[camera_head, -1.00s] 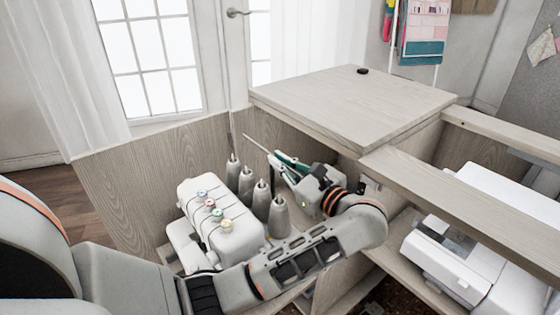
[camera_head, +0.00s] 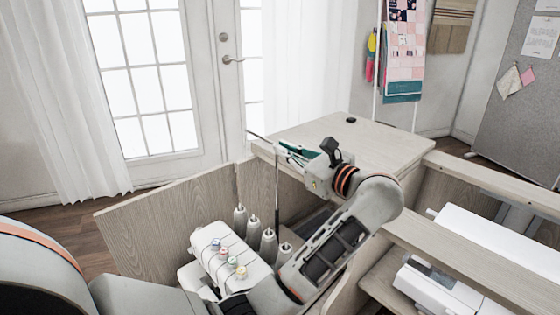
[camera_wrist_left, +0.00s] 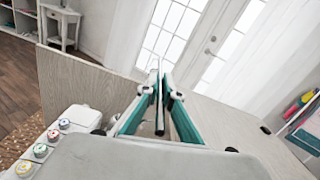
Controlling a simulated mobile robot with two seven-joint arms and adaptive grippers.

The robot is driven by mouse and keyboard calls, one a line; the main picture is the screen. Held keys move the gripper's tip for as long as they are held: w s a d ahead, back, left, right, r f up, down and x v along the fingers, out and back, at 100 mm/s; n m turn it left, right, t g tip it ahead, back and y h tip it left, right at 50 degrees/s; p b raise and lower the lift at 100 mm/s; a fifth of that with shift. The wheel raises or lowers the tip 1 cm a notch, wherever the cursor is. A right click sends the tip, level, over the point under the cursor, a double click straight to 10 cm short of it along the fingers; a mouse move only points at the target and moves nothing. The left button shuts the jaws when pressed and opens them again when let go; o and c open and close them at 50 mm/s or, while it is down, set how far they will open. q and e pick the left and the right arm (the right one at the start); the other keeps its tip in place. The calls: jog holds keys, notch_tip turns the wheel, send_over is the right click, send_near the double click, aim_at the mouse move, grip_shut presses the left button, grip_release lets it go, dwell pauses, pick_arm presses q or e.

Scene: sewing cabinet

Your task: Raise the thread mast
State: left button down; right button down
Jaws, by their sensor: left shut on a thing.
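The thread mast (camera_head: 277,195) is a thin dark pole that stands upright behind the grey thread cones (camera_head: 253,228). A thin light bar (camera_head: 262,139) reaches out to the left at its top. My left gripper (camera_head: 284,149) is shut on the mast near its top, well above the cones. In the left wrist view, the mast (camera_wrist_left: 159,118) shows between the two green-sided fingers (camera_wrist_left: 161,94). The white sewing machine (camera_head: 212,250) with coloured dials stands in front of the cones, and my left arm hides part of it. My right gripper is out of view.
The wooden cabinet top (camera_head: 375,146) lies behind and right of my gripper, with a small black disc (camera_head: 351,120) on it. A wooden side panel (camera_head: 165,215) stands at the left. A second white machine (camera_head: 440,292) sits at the lower right.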

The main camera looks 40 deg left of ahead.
pick_arm(q)
jog(key=shift+r, duration=0.45)
jog(key=c, duration=2.2)
grip_release()
jog(key=shift+f, duration=0.15)
jog(key=shift+d, duration=0.15)
jog(key=d, duration=0.7)
jog(key=s+d, duration=0.1)
jog(key=d, duration=0.3)
jog(key=shift+d, duration=0.35)
